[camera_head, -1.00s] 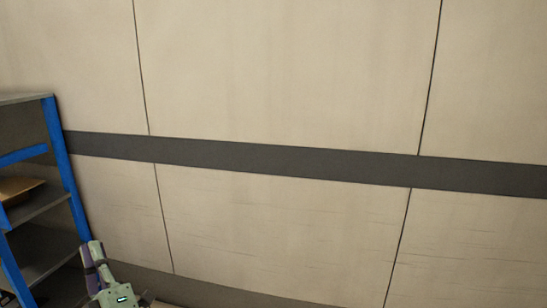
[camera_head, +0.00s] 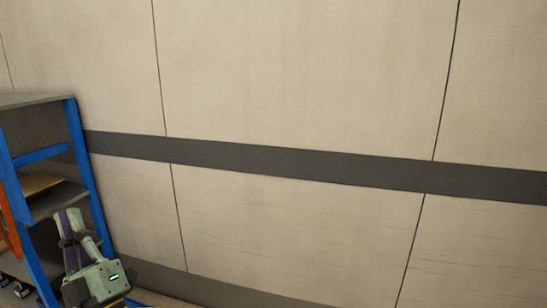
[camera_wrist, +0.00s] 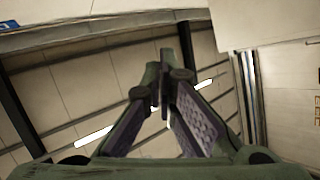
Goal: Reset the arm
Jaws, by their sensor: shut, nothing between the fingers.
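My gripper (camera_wrist: 161,75) points upward in the wrist view, with its two fingers meeting at the tips. Nothing is held between them. Purple ridged pads line the inner faces of the fingers. In the head view my arm's end, with the gripper (camera_head: 74,222), stands low at the left, in front of a blue-framed shelf rack (camera_head: 85,165). From the head view alone I cannot tell how far it is from the rack.
A beige panelled wall (camera_head: 300,80) with a dark band (camera_head: 300,162) fills most of the head view. The rack holds a brown item (camera_head: 38,184) and an orange one (camera_head: 14,215). Ceiling lights (camera_wrist: 92,137) show in the wrist view. No obstacle shows before the wall's right side.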

